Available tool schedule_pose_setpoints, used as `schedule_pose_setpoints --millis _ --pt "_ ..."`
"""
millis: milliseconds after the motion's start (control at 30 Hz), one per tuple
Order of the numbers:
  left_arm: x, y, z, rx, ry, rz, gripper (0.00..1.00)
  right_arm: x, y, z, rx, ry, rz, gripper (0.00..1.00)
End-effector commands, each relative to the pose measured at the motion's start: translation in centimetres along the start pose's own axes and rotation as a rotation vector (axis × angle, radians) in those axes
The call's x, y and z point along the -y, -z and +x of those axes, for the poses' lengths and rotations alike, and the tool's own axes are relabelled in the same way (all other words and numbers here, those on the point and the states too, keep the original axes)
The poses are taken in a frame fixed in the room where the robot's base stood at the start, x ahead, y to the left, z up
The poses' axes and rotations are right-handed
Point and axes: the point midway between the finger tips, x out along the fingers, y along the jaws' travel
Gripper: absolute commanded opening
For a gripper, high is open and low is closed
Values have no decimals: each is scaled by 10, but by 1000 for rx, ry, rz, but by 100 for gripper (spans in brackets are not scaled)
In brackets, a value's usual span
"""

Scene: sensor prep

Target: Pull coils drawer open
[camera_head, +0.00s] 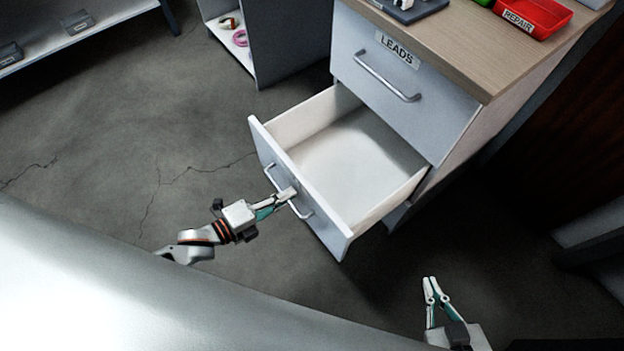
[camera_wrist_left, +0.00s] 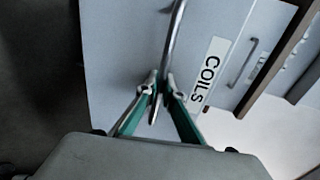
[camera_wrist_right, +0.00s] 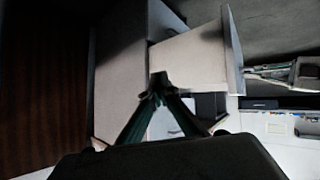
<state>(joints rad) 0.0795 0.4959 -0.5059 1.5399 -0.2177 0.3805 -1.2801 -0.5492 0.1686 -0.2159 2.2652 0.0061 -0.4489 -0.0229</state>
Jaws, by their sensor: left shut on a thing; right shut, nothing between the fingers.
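The coils drawer (camera_head: 352,165) stands pulled out from the cabinet below the LEADS drawer, and its white inside looks empty. Its front carries a COILS label (camera_wrist_left: 209,72) and a metal bar handle (camera_head: 304,212). My left gripper (camera_head: 286,194) is shut on the handle; in the left wrist view its fingers (camera_wrist_left: 160,92) close around the bar. My right gripper (camera_head: 430,282) is shut and empty, to the right of the drawer and apart from it. The right wrist view shows its fingertips (camera_wrist_right: 158,84) together, with the drawer's side (camera_wrist_right: 190,55) beyond.
The LEADS drawer (camera_head: 400,85) above is shut. A red REPAIR tray (camera_head: 545,12) sits on the wooden countertop (camera_head: 470,40). An open shelf unit (camera_head: 232,45) with rings stands behind left. The floor (camera_head: 130,130) left of the drawer is clear.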

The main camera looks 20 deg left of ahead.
Motion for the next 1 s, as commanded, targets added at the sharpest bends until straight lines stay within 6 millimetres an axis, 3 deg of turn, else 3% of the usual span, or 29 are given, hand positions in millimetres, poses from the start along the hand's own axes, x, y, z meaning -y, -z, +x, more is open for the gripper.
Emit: schedule_pose_setpoints --millis 200,400,867,933,1000 --pt "-8 1 -47 0 2 -1 0 -2 5 -1 -6 -4 -1 0" --pt "-13 0 -69 -1 3 0 0 -2 4 -1 -6 -5 -1 0" --pt "-15 0 -75 0 2 0 0 -1 -2 0 4 -4 1 0" --pt "-15 0 -75 0 2 0 14 -1 -1 0 3 -4 1 0" --pt "-15 0 -75 0 2 0 14 -1 0 -1 1 -5 1 0"
